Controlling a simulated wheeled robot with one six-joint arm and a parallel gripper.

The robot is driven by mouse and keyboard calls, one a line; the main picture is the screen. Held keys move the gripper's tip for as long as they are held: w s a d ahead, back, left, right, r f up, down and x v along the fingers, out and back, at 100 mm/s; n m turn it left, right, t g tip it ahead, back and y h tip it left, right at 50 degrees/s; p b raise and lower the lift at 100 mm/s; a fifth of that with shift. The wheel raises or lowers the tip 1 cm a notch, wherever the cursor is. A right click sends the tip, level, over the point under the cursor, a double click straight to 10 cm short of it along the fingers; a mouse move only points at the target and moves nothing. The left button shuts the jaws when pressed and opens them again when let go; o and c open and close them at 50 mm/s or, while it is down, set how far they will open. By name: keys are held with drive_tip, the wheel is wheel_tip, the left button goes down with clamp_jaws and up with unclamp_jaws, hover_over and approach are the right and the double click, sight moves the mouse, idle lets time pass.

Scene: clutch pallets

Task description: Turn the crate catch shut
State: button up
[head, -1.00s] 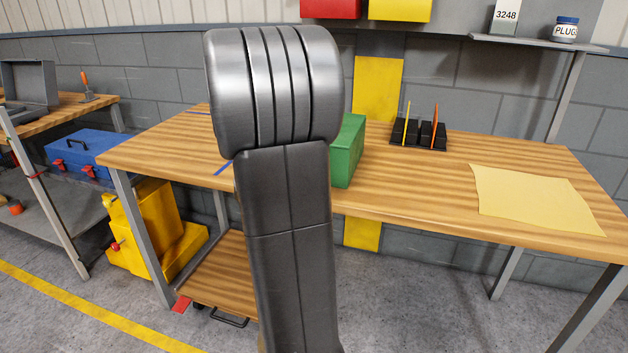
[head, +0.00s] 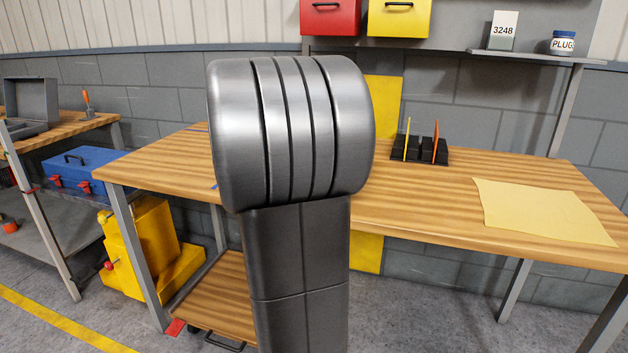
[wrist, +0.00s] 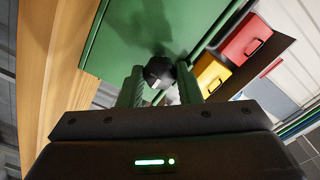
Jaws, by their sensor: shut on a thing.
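The green crate (wrist: 150,30) fills the upper middle of the wrist view. Its catch, a dark rounded knob (wrist: 158,69), sits at the crate's face between my fingers. My gripper (wrist: 160,82) is shut on this catch, with one finger on each side. The fingers hide part of the catch, so how far it is turned cannot be told. In the head view my own arm hides the crate, the catch and my gripper.
The crate's wooden bench (head: 420,215) carries a black rack (head: 420,150) and a yellow sheet (head: 540,212). Red (head: 332,17) and yellow (head: 399,17) bins hang above. A blue toolbox (head: 85,168) and yellow container (head: 140,245) are at left.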

drive_tip(key=o, duration=1)
drive_tip(key=shift+s, duration=0.1)
drive_tip(key=p+v, duration=0.1)
drive_tip(key=v, duration=1.2)
drive_tip(key=shift+s+a, duration=0.15)
drive_tip(key=shift+s, duration=0.15)
drive_tip(key=shift+w, duration=0.15)
drive_tip(key=b+x, duration=0.1)
drive_tip(key=x, duration=1.2)
drive_tip(key=shift+w, duration=0.25)
